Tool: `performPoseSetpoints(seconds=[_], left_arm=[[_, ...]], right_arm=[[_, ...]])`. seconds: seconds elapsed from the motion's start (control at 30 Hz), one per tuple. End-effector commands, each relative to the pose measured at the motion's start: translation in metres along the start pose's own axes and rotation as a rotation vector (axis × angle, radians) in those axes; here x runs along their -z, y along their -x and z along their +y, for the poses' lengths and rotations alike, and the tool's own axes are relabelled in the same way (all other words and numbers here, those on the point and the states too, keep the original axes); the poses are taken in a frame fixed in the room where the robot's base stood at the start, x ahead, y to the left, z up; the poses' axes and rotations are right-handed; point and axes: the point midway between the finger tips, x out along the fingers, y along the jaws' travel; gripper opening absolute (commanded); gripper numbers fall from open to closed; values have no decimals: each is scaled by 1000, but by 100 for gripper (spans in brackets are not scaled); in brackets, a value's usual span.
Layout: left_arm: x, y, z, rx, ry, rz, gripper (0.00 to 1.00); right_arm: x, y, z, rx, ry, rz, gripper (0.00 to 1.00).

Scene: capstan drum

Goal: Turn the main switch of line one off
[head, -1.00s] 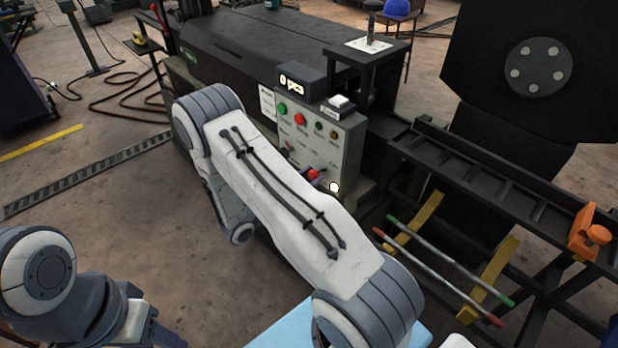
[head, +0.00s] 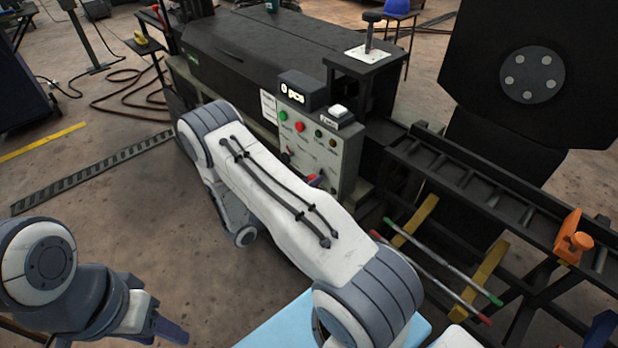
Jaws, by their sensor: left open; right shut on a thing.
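The grey control panel (head: 345,160) stands in the middle of the head view. Low on it is a red switch knob (head: 312,178), partly covered by my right arm. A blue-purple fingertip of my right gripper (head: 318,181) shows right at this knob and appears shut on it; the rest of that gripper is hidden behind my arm. I cannot read the switch labels or its exact angle. My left gripper (head: 170,329) is at the lower left, away from the panel, open and empty, only partly seen.
Green and red buttons (head: 299,127) sit higher on the panel, below a counter box (head: 291,91) reading 0 pcs. A black roller track (head: 470,180) and rods with red and green ends (head: 440,270) lie to the right.

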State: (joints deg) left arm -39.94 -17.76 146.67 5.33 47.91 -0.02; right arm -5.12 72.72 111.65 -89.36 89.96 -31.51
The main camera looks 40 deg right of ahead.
Motion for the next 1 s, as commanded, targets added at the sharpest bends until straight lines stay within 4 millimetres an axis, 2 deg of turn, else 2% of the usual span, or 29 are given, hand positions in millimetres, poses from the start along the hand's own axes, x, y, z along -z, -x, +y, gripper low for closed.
performPoseSetpoints(seconds=[0.1, 0.6, 1.0], left_arm=[[0, 9, 1, 0, 0, 0, 50], [1, 26, 2, 0, 0, 0, 50], [2, 32, 2, 0, 0, 0, 50]], right_arm=[[-1, 1, -1, -2, 112, 0, 0], [0, 1, 2, -2, 582, 0, 0], [2, 1, 3, -3, 860, -1, 0]])
